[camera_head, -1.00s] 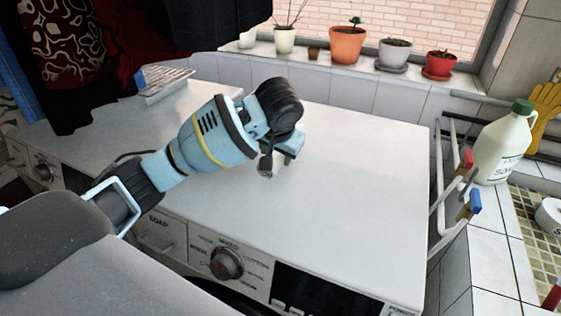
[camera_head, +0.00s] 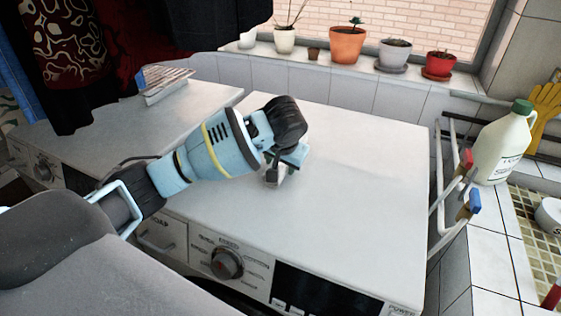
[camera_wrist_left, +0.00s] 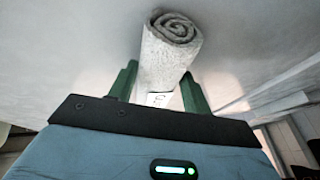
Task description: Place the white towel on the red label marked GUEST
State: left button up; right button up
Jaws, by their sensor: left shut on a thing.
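The white towel (camera_wrist_left: 168,60) is rolled up, its spiral end showing in the left wrist view. My left gripper (camera_head: 279,177) is shut on it; in the wrist view the two green fingers (camera_wrist_left: 160,82) stand on either side of the roll. A small white patch with a dark mark (camera_wrist_left: 158,100) shows at the roll's near end; I cannot read it. In the head view the gripper is low over the white washing machine top (camera_head: 360,200), and the towel is mostly hidden by it. No red GUEST label shows. My right gripper is not in view.
A white jug with a green cap (camera_head: 503,145) and a wire rack (camera_head: 440,200) stand at the right. Potted plants (camera_head: 348,44) line the sill at the back. Dark clothes (camera_head: 110,50) hang at the left. The machine top right of the gripper is clear.

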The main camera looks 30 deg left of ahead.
pick_arm(q)
jog(key=o, duration=1)
jog(key=shift+r, duration=0.1)
jog(key=v, duration=1.2)
